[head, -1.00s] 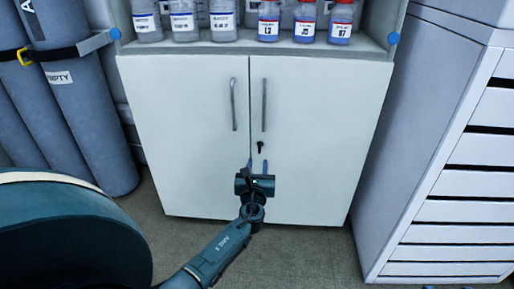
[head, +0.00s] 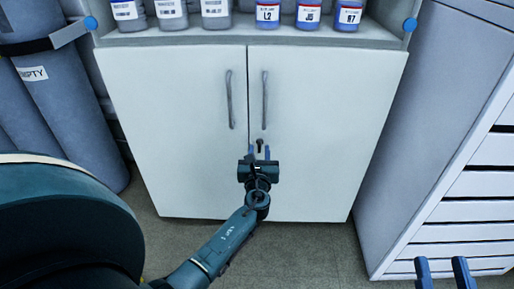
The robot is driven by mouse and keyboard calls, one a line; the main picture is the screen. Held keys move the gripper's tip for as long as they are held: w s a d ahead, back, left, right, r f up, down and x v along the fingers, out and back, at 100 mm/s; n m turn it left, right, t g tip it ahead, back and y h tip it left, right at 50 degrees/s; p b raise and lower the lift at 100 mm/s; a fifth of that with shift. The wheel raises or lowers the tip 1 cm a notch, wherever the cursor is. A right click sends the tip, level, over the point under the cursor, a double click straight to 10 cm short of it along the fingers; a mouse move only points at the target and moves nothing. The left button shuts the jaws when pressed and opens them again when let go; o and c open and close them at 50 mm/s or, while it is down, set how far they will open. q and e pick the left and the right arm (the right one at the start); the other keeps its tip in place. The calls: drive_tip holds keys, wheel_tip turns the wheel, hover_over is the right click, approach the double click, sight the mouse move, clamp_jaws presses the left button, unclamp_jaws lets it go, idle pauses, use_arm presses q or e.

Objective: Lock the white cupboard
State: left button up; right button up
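The white cupboard (head: 180,130) stands ahead with both doors shut. A grey left handle (head: 230,100) and a grey right handle (head: 265,100) flank the gap between the doors. A small dark key (head: 260,142) sticks out of the right door below its handle. My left gripper (head: 259,152) is just below the key, fingers pointing up. Its two blue fingers are apart, one on each side of the key's lower end; I cannot tell whether they touch it. My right gripper (head: 442,266) shows only its blue fingertips at the bottom right, apart and with nothing between them.
Several labelled bottles (head: 215,12) stand on the shelf above the doors. Grey gas cylinders (head: 75,115) stand at the left. A white drawer unit (head: 470,190) stands at the right, behind my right fingertips. Bare floor (head: 300,245) shows in front of the cupboard.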

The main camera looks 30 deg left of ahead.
use_arm(q)
drive_tip(key=shift+w, duration=0.15)
clamp_jaws()
idle(0.4)
